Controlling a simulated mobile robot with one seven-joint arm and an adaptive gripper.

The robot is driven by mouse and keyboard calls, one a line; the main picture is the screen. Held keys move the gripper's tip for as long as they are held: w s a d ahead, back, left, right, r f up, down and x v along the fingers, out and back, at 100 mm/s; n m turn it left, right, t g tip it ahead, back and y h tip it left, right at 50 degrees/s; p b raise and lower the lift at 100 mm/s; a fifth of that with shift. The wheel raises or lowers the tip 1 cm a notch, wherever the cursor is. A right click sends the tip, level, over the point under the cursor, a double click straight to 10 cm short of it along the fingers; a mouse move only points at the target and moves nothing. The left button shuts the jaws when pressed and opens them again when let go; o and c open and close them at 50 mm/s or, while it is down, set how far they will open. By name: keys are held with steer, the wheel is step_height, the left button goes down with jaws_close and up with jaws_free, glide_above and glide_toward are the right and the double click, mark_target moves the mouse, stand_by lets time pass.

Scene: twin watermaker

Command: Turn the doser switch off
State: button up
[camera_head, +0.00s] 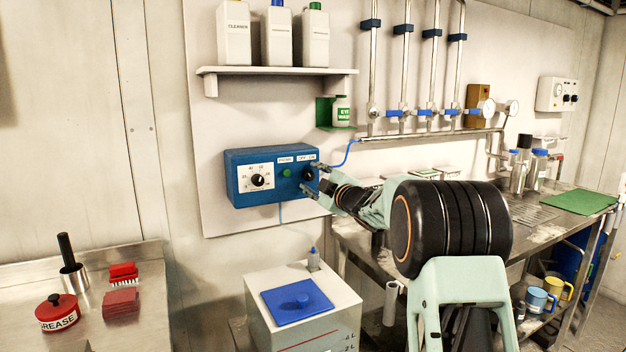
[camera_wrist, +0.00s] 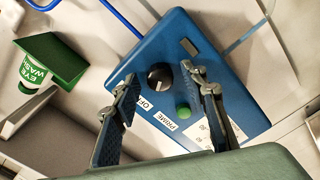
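The doser (camera_head: 262,190) is a blue box on the wall panel, with a white dial on its left side and a green button in the middle. Its switch is a small black knob at the right end of the face (camera_head: 308,174); it also shows in the wrist view (camera_wrist: 159,76), beside a label reading OFF. The word on the label's other part is hidden by a finger. My gripper (camera_head: 307,178) is open at the switch. In the wrist view its fingertips (camera_wrist: 160,83) are on either side of the knob, with gaps. The knob's exact setting is hard to tell.
A green eye wash shelf (camera_head: 338,125) is just above and right of the doser. A blue tube (camera_head: 348,155) leaves its right end. A tank with a blue lid (camera_head: 297,299) stands below. A steel bench (camera_head: 540,218) is at right.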

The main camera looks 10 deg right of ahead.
steer(key=shift+s, duration=0.1)
steer(key=v, duration=1.1)
steer(key=shift+s, duration=0.35)
steer(key=shift+d, duration=0.15)
